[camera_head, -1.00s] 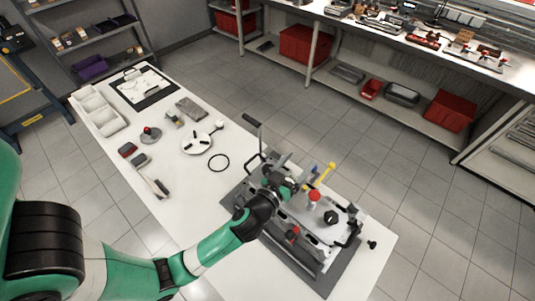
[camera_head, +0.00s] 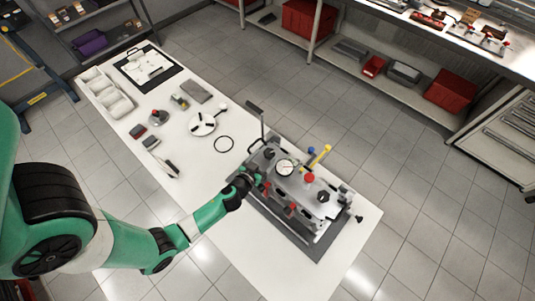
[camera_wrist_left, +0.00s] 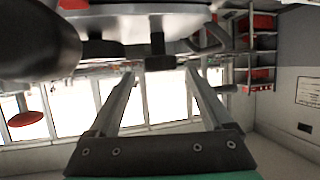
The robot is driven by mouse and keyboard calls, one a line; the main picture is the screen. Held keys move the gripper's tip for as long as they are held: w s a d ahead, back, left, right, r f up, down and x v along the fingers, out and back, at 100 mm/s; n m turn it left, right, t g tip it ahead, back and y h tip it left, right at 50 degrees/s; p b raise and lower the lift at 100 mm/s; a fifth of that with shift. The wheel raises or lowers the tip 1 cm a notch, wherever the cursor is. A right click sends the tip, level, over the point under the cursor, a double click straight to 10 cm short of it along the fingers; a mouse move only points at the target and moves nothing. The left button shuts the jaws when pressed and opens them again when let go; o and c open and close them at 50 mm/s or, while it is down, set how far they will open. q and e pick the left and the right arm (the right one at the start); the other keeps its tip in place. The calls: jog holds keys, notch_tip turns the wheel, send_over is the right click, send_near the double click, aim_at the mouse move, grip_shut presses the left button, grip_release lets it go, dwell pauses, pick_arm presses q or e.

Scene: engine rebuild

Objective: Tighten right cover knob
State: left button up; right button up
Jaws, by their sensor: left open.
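The engine block with its grey cover (camera_head: 300,187) sits on a dark mat at the near right end of the white table. A black knob (camera_head: 323,196) stands on the cover's right part, and another black knob (camera_head: 268,153) on its left part. My left gripper (camera_head: 254,181) is at the block's near left edge, apart from the right black knob. In the left wrist view my left gripper (camera_wrist_left: 160,82) is open with nothing gripped. Dark blurred parts hang close above its fingers; I cannot tell which they are. My right gripper is not in view.
A round white dial (camera_head: 284,167), a red knob (camera_head: 309,178), a yellow handle (camera_head: 320,157) and a tall black lever (camera_head: 257,117) rise from the block. The table's near part is clear.

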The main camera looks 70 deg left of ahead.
aim_at(269, 155)
pick_arm(q)
jog(key=shift+x, duration=1.45)
jog(key=shift+c, duration=0.3)
